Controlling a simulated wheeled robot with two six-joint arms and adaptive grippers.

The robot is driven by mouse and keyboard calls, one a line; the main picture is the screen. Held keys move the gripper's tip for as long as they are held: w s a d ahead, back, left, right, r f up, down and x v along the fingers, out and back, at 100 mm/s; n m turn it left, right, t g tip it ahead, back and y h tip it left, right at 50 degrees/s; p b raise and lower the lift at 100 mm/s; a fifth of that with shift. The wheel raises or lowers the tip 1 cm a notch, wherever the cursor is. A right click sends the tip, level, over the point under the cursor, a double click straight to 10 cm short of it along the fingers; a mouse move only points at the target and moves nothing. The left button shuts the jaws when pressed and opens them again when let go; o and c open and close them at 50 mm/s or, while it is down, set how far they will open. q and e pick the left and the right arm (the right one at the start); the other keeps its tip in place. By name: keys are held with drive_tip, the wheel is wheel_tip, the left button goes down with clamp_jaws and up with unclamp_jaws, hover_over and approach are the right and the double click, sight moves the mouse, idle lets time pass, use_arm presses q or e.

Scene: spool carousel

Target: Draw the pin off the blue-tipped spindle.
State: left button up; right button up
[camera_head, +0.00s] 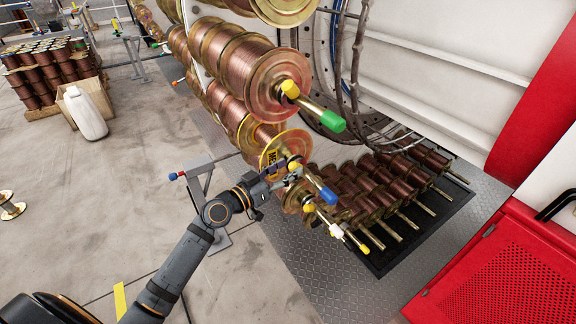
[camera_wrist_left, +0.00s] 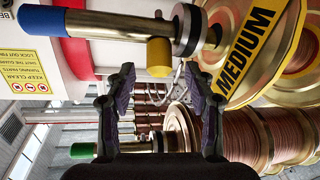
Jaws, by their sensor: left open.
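The blue-tipped spindle (camera_head: 328,196) sticks out from a copper spool low on the carousel. Its blue tip (camera_wrist_left: 42,27) and steel shaft (camera_wrist_left: 105,27) cross the top of the left wrist view. A yellow-headed pin (camera_head: 294,165) sits across the shaft by the collar; its yellow head (camera_wrist_left: 159,57) points towards my left gripper. My left gripper (camera_head: 287,182) is beside the spindle. In the wrist view its two fingers (camera_wrist_left: 160,85) are open and apart, with the pin head just beyond the gap between them. My right gripper is not in view.
A green-tipped spindle (camera_head: 333,121) with a yellow pin is above, and a white-tipped one (camera_head: 337,231) is below. A yellow MEDIUM label (camera_wrist_left: 245,50) is beside the collar. Spools lie on a dark mat (camera_head: 440,207). A red cabinet (camera_head: 500,265) stands at right.

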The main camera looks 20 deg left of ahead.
use_arm(q)
drive_tip(key=shift+w+d, duration=0.25)
drive_tip(key=shift+w, duration=0.1)
drive_tip(key=shift+c, duration=0.3)
clamp_jaws()
drive_tip(key=shift+s+a+r+p, duration=0.2)
drive_tip(key=shift+r+p, duration=0.3)
drive_tip(key=shift+p, duration=0.25)
drive_tip(key=s+a+r+g+p, duration=0.1)
drive_tip(key=s+a+r+p, duration=0.1)
drive_tip(key=r+p, duration=0.3)
drive_tip(key=s+p, duration=0.1)
drive_tip(key=p, duration=0.2)
drive_tip(key=shift+s+a+y+p, duration=0.25)
drive_tip(key=shift+a+y+p, duration=0.05)
drive_tip(key=shift+y+p, duration=0.1)
